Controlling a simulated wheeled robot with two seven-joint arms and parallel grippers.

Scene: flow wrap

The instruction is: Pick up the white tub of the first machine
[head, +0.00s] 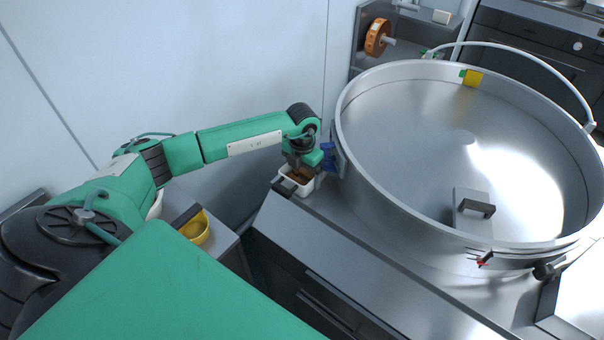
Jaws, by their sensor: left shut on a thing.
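The small white tub (304,188) sits at the left corner of the steel worktop, beside the big round steel bowl. It has something brown inside. My left gripper (293,172) reaches down to the tub from above and is shut on it, at its near left side. The fingers partly cover the tub, and I cannot tell whether the tub is still touching the worktop. My right gripper is out of view.
The large steel bowl (400,185) of the machine stands close on the right of the tub. Blue parts (328,157) sit between them. A yellow bowl (195,229) is on a lower surface at left. A white wall (240,60) rises behind my arm.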

